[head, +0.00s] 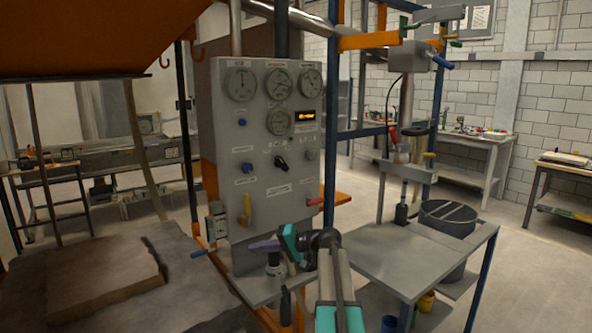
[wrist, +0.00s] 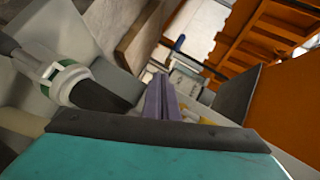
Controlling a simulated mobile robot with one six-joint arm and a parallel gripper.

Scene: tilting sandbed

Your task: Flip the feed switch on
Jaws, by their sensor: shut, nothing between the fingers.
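A grey control panel (head: 260,120) stands upright in the head view. It carries a black rotary knob (head: 281,163), blue knobs (head: 242,122), a yellow lever (head: 246,210) and a red-handled lever (head: 314,202). A small grey switch box (head: 217,222) sits at its lower left edge. The labels are too small to read, so I cannot tell which control is the feed switch. My gripper (head: 262,246), with purple fingers, is in front of the panel's lower part, below the yellow lever. In the wrist view its fingers (wrist: 161,97) are shut and empty, with a pale box (wrist: 186,82) beyond them.
A grey worktable (head: 385,262) with a dark round container (head: 447,217) stands to the right. A sand-coloured bed (head: 105,275) lies at lower left. An orange tilted structure (head: 90,35) hangs overhead at left. A small shelf juts out under the panel, close beneath my gripper.

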